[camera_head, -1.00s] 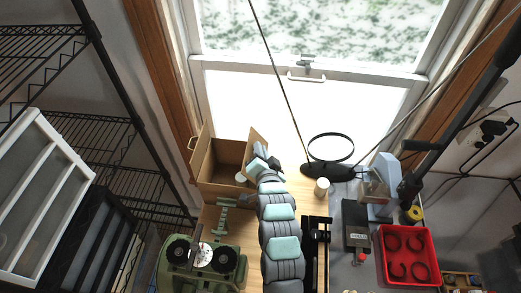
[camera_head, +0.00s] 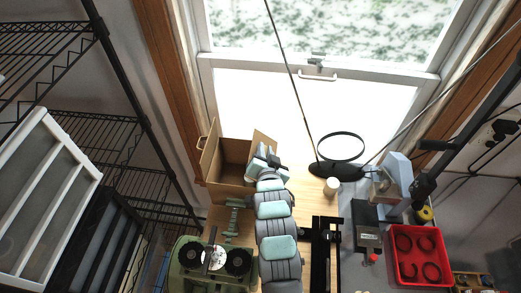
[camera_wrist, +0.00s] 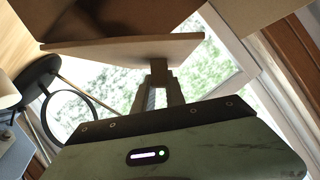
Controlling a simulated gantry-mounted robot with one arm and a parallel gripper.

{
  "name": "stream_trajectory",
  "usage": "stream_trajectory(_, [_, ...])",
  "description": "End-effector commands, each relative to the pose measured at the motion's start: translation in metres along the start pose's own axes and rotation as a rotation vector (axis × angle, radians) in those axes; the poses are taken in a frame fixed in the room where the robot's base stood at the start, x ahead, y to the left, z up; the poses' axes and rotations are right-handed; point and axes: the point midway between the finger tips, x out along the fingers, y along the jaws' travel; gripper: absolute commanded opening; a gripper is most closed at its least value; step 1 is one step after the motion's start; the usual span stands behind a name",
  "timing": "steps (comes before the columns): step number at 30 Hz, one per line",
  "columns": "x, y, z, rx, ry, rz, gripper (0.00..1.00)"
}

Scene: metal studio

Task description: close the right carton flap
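The open brown carton (camera_head: 234,163) stands on the wooden table. Its right flap (camera_head: 264,141) stands up and leans outward; its left flap (camera_head: 208,150) is also raised. My gripper (camera_head: 266,157) is at the carton's right side, close to the right flap, and partly covers that side. In the wrist view, a brown cardboard panel with a pale edge (camera_wrist: 125,50) crosses above the fingers. The fingers (camera_wrist: 158,72) look drawn together with nothing seen between them, and their tips lie near the panel's edge. Whether they touch it I cannot tell.
A black ring on a stand (camera_head: 340,147) and a white cup (camera_head: 331,186) stand right of the carton. A green reel machine (camera_head: 190,268) is in front. A red tray (camera_head: 418,256) is at the right. A window (camera_head: 318,95) is behind.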

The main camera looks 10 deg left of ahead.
Motion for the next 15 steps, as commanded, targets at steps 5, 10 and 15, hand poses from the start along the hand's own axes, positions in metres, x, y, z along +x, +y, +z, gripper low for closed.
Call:
stream_trajectory(5, [0.0001, 0.0006, 0.0003, 0.001, -0.001, 0.001, 0.27])
stream_trajectory(10, [0.0, -0.0007, 0.0002, 0.001, 0.0, -0.002, 0.29])
stream_trajectory(15, [-0.002, -0.0013, 0.0003, 0.002, 0.001, -0.004, 0.29])
